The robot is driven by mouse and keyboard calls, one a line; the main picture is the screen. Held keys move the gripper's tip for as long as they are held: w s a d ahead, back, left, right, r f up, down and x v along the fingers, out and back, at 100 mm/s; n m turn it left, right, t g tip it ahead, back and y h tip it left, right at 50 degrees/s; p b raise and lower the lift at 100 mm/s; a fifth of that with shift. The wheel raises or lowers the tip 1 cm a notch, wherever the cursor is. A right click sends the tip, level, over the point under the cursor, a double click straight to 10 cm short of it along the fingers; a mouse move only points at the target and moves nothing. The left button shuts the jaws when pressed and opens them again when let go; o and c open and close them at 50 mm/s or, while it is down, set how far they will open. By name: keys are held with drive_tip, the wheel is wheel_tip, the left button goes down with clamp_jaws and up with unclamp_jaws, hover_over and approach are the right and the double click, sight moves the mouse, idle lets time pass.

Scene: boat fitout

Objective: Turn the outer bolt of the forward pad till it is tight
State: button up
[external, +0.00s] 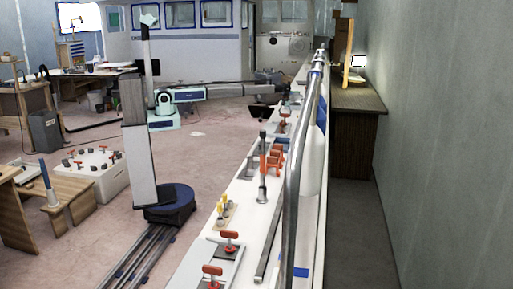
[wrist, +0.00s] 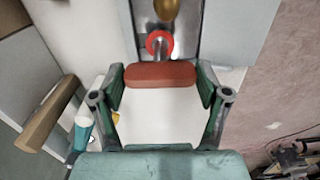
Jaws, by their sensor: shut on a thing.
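A bolt with a red bar handle (wrist: 160,75) and a red collar (wrist: 159,43) on a metal shank shows in the wrist view. It sits on a grey metal pad (wrist: 187,52). My gripper (wrist: 160,88) has its green fingers on both ends of the bar, shut on it. The foot of the bolt is hard to see, so I cannot tell how tight it is. In the external view my arm reaches right to the far part of the white rail top, and my gripper (external: 281,89) is small and unclear there.
A brass rounded thing (wrist: 167,8) stands just past the collar. A brown bar (wrist: 47,113) and a teal-and-white thing (wrist: 83,130) lie at left. Nearer along the rail top stand red clamps (external: 271,161), an upright tool (external: 262,165) and other red-handled bolts (external: 230,240). A metal handrail (external: 299,170) runs alongside.

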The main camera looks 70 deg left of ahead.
drive_tip(key=shift+f, duration=0.1)
drive_tip(key=m+b, duration=0.1)
drive_tip(key=m, duration=0.2)
drive_tip(key=shift+m, duration=0.4)
drive_tip(key=m, duration=0.4)
drive_tip(key=shift+m+b, duration=0.3)
drive_tip(key=m, duration=0.3)
drive_tip(key=shift+m, duration=0.3)
drive_tip(key=m, duration=0.4)
drive_tip(key=shift+w+b, duration=0.15)
drive_tip(key=shift+b, duration=0.2)
drive_tip(key=m, duration=0.7)
drive_tip(key=shift+r, duration=0.2)
drive_tip(key=m, duration=0.5)
drive_tip(key=shift+w+b, duration=0.1)
drive_tip(key=shift+b, duration=0.2)
drive_tip(key=shift+m, duration=0.3)
drive_tip(key=shift+a, duration=0.1)
